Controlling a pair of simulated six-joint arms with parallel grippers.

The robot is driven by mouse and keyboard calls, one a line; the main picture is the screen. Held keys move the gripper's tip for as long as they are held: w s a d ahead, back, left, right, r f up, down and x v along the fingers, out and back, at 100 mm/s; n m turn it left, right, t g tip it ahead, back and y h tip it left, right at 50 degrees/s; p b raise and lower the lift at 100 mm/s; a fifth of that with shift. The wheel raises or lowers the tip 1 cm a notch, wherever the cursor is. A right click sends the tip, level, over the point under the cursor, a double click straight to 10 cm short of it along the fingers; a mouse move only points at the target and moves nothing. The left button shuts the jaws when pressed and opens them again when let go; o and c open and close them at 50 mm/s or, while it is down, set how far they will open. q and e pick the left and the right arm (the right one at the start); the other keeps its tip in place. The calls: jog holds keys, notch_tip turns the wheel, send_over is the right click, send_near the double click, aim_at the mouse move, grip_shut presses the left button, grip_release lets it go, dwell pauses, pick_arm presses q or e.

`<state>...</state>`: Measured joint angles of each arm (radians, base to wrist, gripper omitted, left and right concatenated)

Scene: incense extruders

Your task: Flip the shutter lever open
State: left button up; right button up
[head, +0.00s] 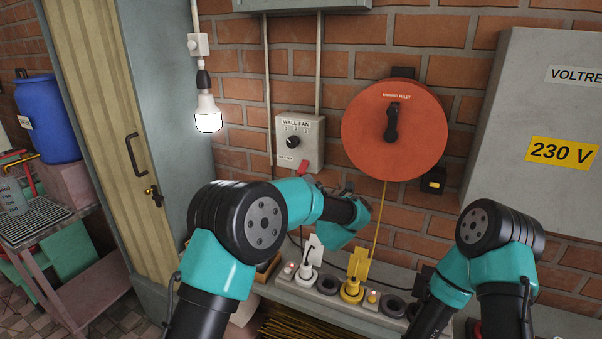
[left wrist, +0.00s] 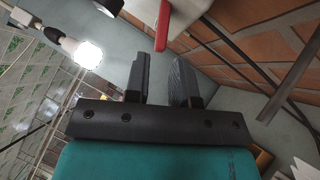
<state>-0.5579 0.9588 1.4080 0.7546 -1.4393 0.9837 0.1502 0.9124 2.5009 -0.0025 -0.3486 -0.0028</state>
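The grey wall fan box (head: 299,138) hangs on the brick wall left of the orange reel. The red shutter lever (head: 304,167) sticks out at its lower right edge. The lever also shows in the left wrist view (left wrist: 165,28), just past the fingertips. My left gripper (left wrist: 161,62) is open with nothing between its two dark fingers, and apart from the lever. In the head view its end is right of and below the box, and the wrist partly hides it. My right arm shows at the lower right; its gripper is not in view.
A lit bulb (head: 208,115) hangs left of the box. The orange reel (head: 395,129) with its yellow cord is to the right. A socket strip (head: 327,287) with white and yellow plugs lies below. A grey cabinet (head: 542,135) fills the right side.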

aim_at(303, 174)
pick_arm(q)
jog(key=x, duration=0.6)
grip_shut()
